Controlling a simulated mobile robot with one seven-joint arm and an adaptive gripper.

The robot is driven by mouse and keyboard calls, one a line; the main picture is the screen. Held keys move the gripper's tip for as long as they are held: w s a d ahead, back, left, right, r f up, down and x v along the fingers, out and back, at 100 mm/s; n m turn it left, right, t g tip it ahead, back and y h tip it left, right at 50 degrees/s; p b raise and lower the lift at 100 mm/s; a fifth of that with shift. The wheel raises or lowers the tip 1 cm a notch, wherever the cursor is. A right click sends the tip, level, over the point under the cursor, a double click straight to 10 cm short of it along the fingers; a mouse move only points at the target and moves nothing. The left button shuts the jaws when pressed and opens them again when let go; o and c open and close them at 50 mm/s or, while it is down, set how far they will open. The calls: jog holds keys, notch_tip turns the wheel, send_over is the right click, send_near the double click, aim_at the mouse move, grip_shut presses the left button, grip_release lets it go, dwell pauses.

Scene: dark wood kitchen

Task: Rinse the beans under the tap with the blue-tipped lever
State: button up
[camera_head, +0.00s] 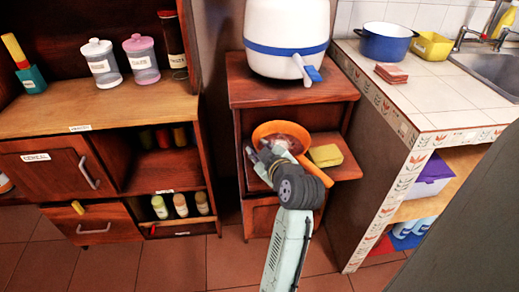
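An orange strainer or bowl (262,132) with a handle (318,173) pointing down to the right sits on a shelf of the wooden stand. Reddish-brown beans (292,132) show inside it. My gripper (265,155) is at its front left side and overlaps it in the picture. The fingertips are partly lost against the strainer, so I cannot tell whether they touch it or how far apart they are. A white dispenser (287,22) with a blue band stands on top of the stand. Its white lever with a blue tip (313,74) hangs at the front right.
A yellow sponge (326,155) lies right of the strainer. The shelf above (260,92) limits the room over it. The tiled counter (430,95) at the right holds a blue pot (386,42), a yellow container (431,46) and a sink (492,70). A cabinet with jars is at the left.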

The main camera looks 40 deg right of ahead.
jog(key=b+v, duration=0.1)
jog(key=v, duration=1)
jog(key=shift+s+a, duration=0.1)
jog(key=shift+s, duration=0.05)
